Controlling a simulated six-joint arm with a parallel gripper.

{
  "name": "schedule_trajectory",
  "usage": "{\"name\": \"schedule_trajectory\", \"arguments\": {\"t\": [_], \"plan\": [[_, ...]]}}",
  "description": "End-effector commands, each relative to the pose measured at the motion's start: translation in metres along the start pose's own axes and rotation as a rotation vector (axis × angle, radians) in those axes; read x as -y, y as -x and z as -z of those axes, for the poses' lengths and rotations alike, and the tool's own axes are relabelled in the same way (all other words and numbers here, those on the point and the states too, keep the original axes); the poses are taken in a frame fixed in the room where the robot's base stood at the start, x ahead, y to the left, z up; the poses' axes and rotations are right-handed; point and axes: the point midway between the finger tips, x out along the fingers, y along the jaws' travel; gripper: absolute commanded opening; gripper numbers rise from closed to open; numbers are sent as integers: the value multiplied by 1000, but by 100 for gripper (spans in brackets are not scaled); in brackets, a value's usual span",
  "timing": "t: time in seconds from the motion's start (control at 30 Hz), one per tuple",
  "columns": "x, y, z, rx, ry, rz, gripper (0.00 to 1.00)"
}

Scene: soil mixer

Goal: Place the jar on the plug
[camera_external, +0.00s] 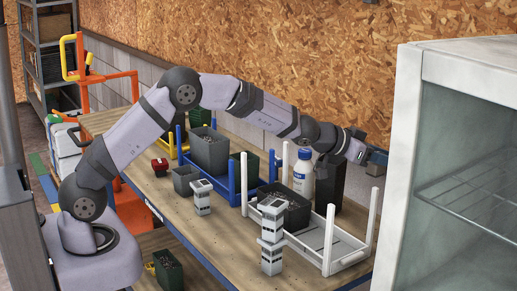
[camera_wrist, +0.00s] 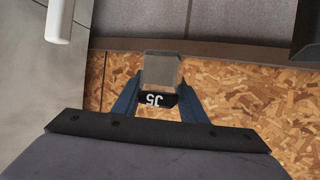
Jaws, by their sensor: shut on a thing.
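My gripper (camera_external: 374,160) is at the far right end of my arm, raised above the table's right end. In the wrist view its two blue fingers (camera_wrist: 158,100) are shut on a small boxy grey jar (camera_wrist: 162,70) with a black part carrying white characters. In the external view the jar (camera_external: 376,169) shows only as a small grey piece by the fingers. No part is clearly recognisable as the plug. A white-and-grey stacked unit (camera_external: 272,240) stands upright at the table's front edge, and a shorter similar one (camera_external: 202,197) stands farther left.
A white rack (camera_external: 330,242) with upright posts lies below and left of my gripper. A white glass-sided cabinet (camera_external: 408,135) bounds the right.

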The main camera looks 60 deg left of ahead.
Motion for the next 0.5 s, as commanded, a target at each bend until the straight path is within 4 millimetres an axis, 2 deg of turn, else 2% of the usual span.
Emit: {"name": "schedule_trajectory", "arguments": {"t": [0.17, 0.27, 0.37, 0.5], "plan": [[20, 2, -1, -1, 11, 25, 16], [45, 5, -2, -1, 24, 57, 16], [79, 11, -4, -1, 41, 101, 16], [138, 25, -9, -1, 72, 177, 15]]}}
